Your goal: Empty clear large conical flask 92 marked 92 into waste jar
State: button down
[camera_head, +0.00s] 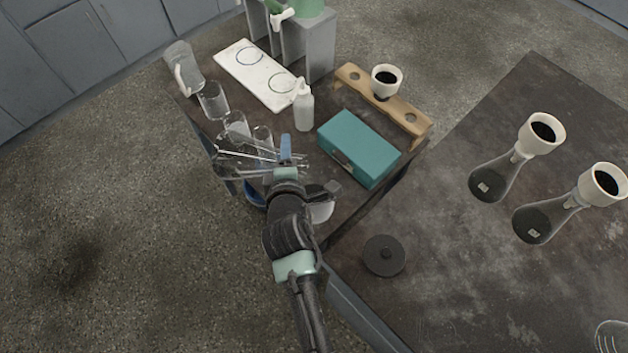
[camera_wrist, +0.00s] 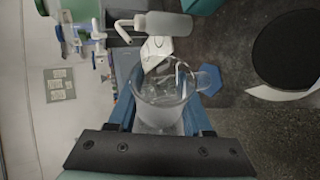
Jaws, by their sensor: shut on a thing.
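My gripper (camera_wrist: 165,100) is shut on a clear glass vessel, which looks like the conical flask (camera_wrist: 160,118). The blue fingers stand on either side of it in the wrist view. No number 92 can be read on it, and I cannot tell how much it holds. In the head view my gripper (camera_head: 286,150) is over the near left end of the small bench, and thin glass outlines show around it. A pale jar (camera_head: 321,208), probably the waste jar, stands partly hidden behind my wrist. A pale-walled jar with a black round top shows in the wrist view (camera_wrist: 285,50).
Clear glass vessels (camera_head: 212,100) stand on the bench's left side. A teal box (camera_head: 358,147), a white wash bottle (camera_head: 303,105) and a wooden funnel rack (camera_head: 385,103) are close by. A black lid (camera_head: 384,255) lies on the dark table, with two funnel-topped flasks (camera_head: 497,177) farther right.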

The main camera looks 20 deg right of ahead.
jog(key=a+r+n+g+h+p, duration=0.1)
jog(key=r+n+h+p, duration=0.1)
jog(key=r+p, duration=0.1)
jog(key=w+a+r+n+g+h+p, duration=0.1)
jog(key=r+n+g+h+p, duration=0.1)
jog(key=r+n+p, duration=0.1)
jog(key=w+r+n+g+h+p, duration=0.1)
jog(key=r+n+g+h+p, duration=0.1)
jog(key=p, duration=0.3)
jog(key=shift+w+a+r+n+h+p, duration=0.1)
jog(key=shift+a+r+n+h+p, duration=0.25)
jog(key=shift+r+n, duration=0.3)
jog(key=shift+n+g+h, duration=0.3)
jog(key=shift+n+h, duration=0.15)
jog(key=shift+n, duration=0.1)
jog(key=f+b, duration=0.7)
jog(key=b, duration=0.1)
jog(key=shift+w+a+f, duration=0.15)
jog(key=shift+a+f, duration=0.15)
jog(key=shift+r, duration=0.1)
